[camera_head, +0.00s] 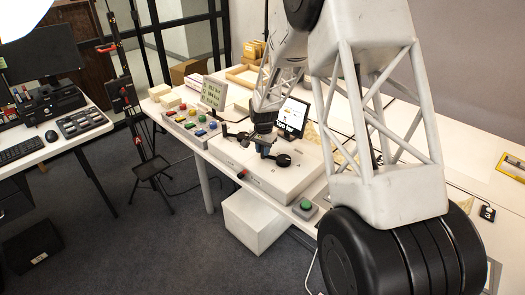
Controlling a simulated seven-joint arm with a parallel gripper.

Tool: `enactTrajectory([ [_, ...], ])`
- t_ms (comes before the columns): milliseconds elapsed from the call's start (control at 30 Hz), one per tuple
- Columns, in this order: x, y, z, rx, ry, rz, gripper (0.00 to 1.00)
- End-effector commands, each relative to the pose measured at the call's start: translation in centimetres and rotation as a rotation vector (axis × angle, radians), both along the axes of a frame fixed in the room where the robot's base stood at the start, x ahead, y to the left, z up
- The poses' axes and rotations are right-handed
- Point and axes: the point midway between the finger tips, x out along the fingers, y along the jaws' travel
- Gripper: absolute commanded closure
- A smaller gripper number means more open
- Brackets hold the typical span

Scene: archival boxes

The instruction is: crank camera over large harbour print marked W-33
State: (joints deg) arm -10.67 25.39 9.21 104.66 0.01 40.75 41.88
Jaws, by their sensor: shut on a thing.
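My gripper (265,147), with bluish fingers, points down over a low white box (262,173) on the long white table. It is shut on the dark crank (283,160) on top of this box; the exact hold is small and partly hidden. A black arm-like part (236,135) shows just left of my gripper. A small screen (292,117) with a bright picture stands behind it. Pale printed sheets (335,140) lie behind my arm, mostly covered. I cannot read a W-33 mark, and I cannot make out the camera.
My arm blocks much of the right side. Left of the box stand a panel of coloured buttons (190,127) and a display (213,93). A green button box (305,208) sits at the front edge. A side desk (50,140) holds a keyboard. A tripod (140,130) stands between.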

Motion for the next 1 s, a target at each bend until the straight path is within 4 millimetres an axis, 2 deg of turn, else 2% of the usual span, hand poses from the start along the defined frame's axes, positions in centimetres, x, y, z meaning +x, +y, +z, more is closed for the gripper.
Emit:
enactTrajectory([
  [367,2.3,-1.4,0.1,0.000,-0.001,-0.304,1.00],
  [1000,5.1,-5.8,0.1,0.000,-0.001,-0.914,1.00],
])
